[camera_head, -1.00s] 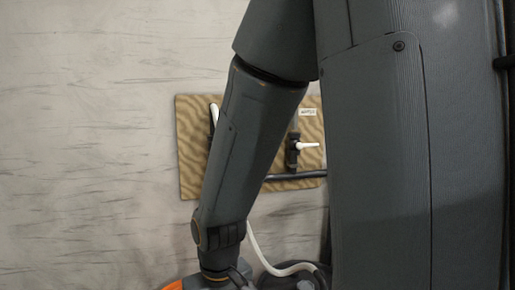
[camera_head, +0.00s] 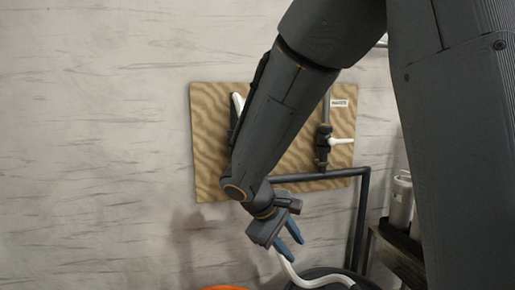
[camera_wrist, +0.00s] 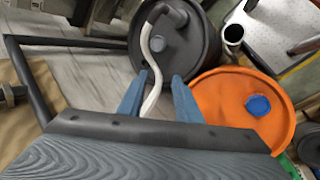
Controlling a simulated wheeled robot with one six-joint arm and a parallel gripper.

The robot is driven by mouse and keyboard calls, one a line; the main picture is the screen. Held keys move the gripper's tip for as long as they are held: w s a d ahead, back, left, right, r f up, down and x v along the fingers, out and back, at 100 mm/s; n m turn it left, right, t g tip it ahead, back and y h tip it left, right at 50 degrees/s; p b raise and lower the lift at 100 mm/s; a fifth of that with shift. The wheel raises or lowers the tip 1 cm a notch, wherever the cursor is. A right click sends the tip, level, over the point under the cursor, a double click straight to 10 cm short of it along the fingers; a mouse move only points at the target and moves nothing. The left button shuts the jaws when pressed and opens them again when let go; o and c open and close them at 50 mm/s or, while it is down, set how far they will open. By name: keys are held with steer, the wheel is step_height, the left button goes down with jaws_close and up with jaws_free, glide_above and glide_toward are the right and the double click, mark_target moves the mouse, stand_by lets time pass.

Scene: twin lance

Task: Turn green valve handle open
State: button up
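No green valve handle shows clearly in any view. A wood-patterned board (camera_head: 208,170) on the wall carries a dark valve (camera_head: 323,140) with a white lever (camera_head: 342,141) pointing right. A second white handle (camera_head: 238,103) shows at the board's left, partly hidden by my arm. My gripper (camera_head: 290,241) hangs below the board, apart from both handles. Its blue fingers are spread and empty in the wrist view (camera_wrist: 157,82). A white hose (camera_wrist: 154,78) shows between the fingers there, with no visible grip on it.
A dark pipe (camera_head: 363,220) runs along the board's bottom and down. A dark drum (camera_wrist: 182,45) and an orange drum (camera_wrist: 222,95) with a blue cap stand below my gripper. A grey canister (camera_head: 400,202) stands on a shelf at right. The left wall is clear.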

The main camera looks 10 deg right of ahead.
steer(key=w+a+r+n+t+h, duration=0.25)
steer(key=w+a+r+t, duration=0.2)
steer(key=w+r, duration=0.55)
steer(key=w+a+r+n+t+h, duration=0.1)
steer(key=w+a+r+t+h, duration=0.3)
steer(key=w+r, duration=0.6)
steer(key=shift+t+y, duration=0.25)
steer(key=shift+y, duration=0.2)
steer(key=w+d, duration=0.1)
steer(key=w+d+p, duration=0.1)
steer(key=d, duration=0.1)
steer(key=w+d+p, duration=0.1)
steer(key=d, duration=0.1)
steer(key=shift+w+d+r, duration=0.1)
steer(key=shift+w+r, duration=0.15)
steer(key=shift+r, duration=0.1)
jaws_close()
